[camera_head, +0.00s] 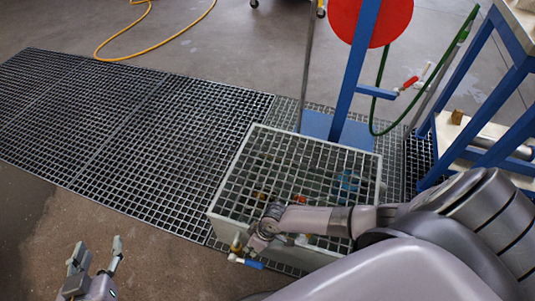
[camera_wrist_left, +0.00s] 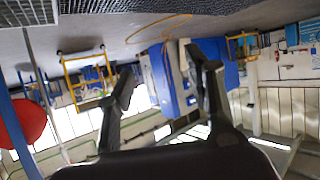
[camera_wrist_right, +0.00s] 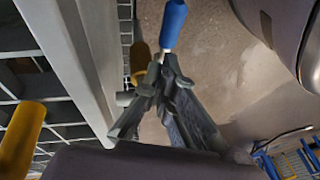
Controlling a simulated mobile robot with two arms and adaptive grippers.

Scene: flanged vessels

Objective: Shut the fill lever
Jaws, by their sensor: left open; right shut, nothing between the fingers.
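A lever with a blue handle (camera_head: 248,263) sits low at the near left corner of the grated tank (camera_head: 227,197), beside a brass-coloured fitting (camera_head: 236,244). Another lever, with a red handle (camera_head: 410,82), is on the blue stand by the green hose. No label shows which is the fill lever. My right gripper (camera_head: 257,243) is shut and empty beside the blue-handled lever. In the right wrist view its fingertips (camera_wrist_right: 165,75) are at the metal base of the blue handle (camera_wrist_right: 173,24); I cannot tell whether they touch. My left gripper (camera_head: 96,252) is open and empty, left of the tank.
Floor grating (camera_head: 130,125) stretches left of the tank. A blue post (camera_head: 354,75) with a red disc (camera_head: 372,18) stands behind it. A blue-framed bench (camera_head: 491,100) is at the right. A yellow hose (camera_head: 150,48) lies on the floor at the back.

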